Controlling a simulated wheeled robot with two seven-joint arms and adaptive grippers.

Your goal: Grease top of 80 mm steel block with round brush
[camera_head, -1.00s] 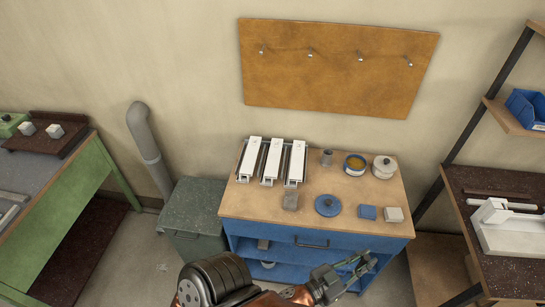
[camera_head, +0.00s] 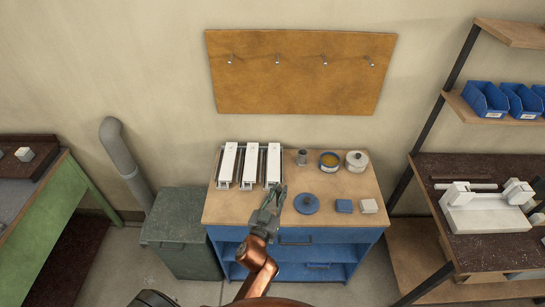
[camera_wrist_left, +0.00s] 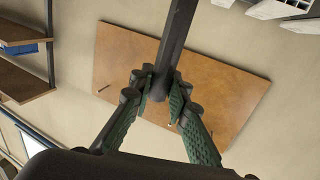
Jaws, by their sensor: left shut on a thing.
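My left gripper (camera_head: 268,212) is over the front left of the wooden bench top, in front of the three white clamp-like units. In the left wrist view its green-padded fingers (camera_wrist_left: 158,95) are shut on a dark bar (camera_wrist_left: 177,40); I cannot tell whether it is the round brush. No steel block is clearly visible; the gripper covers part of the bench where a grey block stood. My right gripper is not in view.
Three white units (camera_head: 249,166) stand at the bench's back left. A green bin (camera_head: 182,230) stands left.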

